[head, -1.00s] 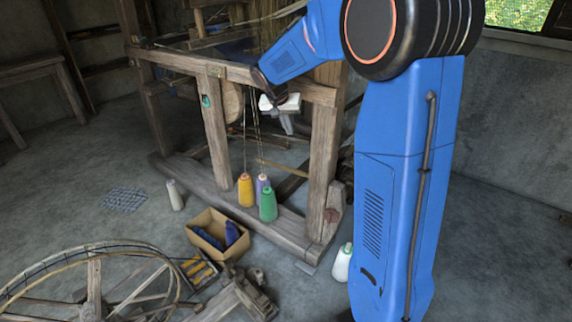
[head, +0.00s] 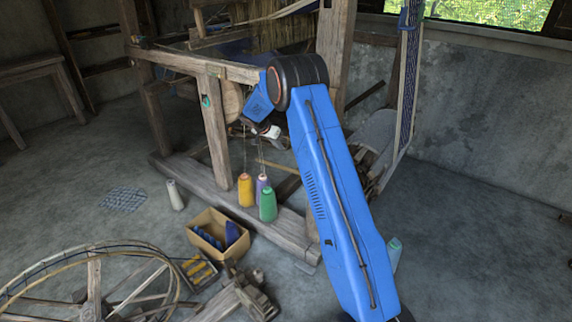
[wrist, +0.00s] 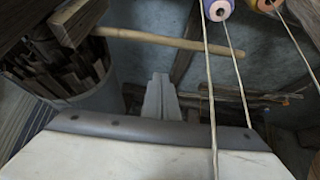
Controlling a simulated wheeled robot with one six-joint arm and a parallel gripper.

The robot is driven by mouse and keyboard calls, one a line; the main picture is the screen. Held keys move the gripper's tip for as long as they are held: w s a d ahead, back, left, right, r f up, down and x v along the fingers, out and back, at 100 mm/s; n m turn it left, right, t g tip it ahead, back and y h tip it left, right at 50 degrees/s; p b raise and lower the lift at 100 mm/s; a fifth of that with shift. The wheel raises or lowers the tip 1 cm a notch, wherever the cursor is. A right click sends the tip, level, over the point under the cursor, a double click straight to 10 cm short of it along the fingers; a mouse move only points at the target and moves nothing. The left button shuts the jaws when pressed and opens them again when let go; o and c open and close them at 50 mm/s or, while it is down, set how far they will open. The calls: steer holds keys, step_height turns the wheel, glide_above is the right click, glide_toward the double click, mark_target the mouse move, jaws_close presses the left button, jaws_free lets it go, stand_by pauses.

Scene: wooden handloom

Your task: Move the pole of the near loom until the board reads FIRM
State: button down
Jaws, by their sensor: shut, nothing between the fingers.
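The wooden loom (head: 213,130) stands in the middle of the head view. My gripper (wrist: 158,95) is shut and empty, its pale fingers together at the centre of the wrist view. In the head view my gripper (head: 272,133) is inside the loom's front frame, below the top beam and partly behind my arm. A light wooden pole (wrist: 175,40) crosses the wrist view beyond the fingertips; I see a gap in the picture but cannot judge depth. A wooden block (wrist: 78,18) is at its left end. No board with a reading shows in either view.
Cords run down to a purple cone (wrist: 218,9) and a yellow cone (wrist: 266,4), close to the gripper's right. A green cone (head: 268,205) stands on the loom's base beam. A cardboard box (head: 210,240) and a spinning wheel (head: 95,285) occupy the floor at front left.

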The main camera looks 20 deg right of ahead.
steer(key=w+f, duration=0.1)
steer(key=f, duration=0.1)
glide_above(287, 170)
steer(key=w, duration=0.1)
step_height(287, 170, down, 8)
steer(key=shift+w+d+r, duration=0.15)
steer(key=shift+s+a+f, duration=0.15)
steer(key=shift+f, duration=0.4)
steer(key=shift+s+a+f, duration=0.1)
steer(key=shift+f, duration=0.4)
steer(key=shift+s+f, duration=0.15)
steer(key=shift+f, duration=0.6)
steer(key=shift+g+h, duration=0.5)
steer(key=shift+g, duration=0.2)
steer(key=shift+s+f, duration=0.1)
steer(key=shift+f, duration=2.65)
